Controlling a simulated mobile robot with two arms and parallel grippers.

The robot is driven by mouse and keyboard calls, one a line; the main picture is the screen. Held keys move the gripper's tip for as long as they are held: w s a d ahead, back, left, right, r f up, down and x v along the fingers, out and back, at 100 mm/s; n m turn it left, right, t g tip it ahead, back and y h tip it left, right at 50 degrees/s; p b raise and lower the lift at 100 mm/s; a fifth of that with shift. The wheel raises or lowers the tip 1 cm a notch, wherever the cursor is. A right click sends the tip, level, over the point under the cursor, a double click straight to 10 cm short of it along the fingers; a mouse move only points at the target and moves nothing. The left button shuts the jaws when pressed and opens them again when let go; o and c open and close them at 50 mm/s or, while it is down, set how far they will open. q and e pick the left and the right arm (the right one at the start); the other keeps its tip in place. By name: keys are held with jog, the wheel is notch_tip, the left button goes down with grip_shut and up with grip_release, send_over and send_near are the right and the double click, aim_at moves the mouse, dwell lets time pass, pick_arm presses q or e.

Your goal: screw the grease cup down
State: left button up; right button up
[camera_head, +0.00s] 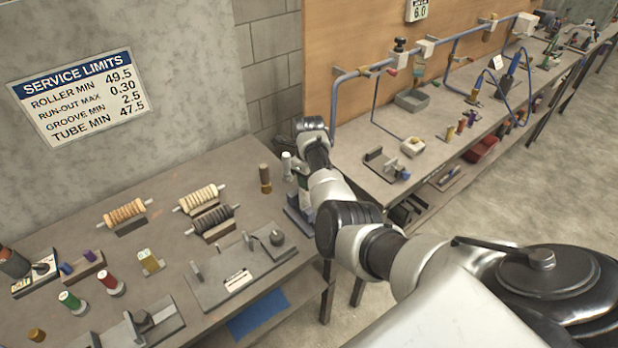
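I cannot make out a grease cup for certain. A grey bench fixture (222,290) lies near the front edge of the left bench, with small upright posts and a dark round knob (277,238) at its right end. One arm of mine comes in from the lower right and reaches over the right end of this bench. Its bent links cover what lies behind them, and no gripper fingers can be made out at its end. My other arm and its gripper are out of the picture.
Ribbed rollers (127,212) rest on stands on the left bench. A brown cylinder (265,178) stands beside my arm, and green and red spools (108,283) stand at left. A second bench (450,105) with blue pipework runs to the upper right. Floor at right is clear.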

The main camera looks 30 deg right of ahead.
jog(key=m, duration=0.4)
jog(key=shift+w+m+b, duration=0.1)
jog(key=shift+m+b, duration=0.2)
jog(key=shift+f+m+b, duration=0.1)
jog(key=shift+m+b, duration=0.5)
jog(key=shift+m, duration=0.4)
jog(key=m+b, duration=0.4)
jog(key=b, duration=0.6)
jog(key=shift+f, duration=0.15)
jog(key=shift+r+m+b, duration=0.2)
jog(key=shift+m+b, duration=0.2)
jog(key=shift+b, duration=0.55)
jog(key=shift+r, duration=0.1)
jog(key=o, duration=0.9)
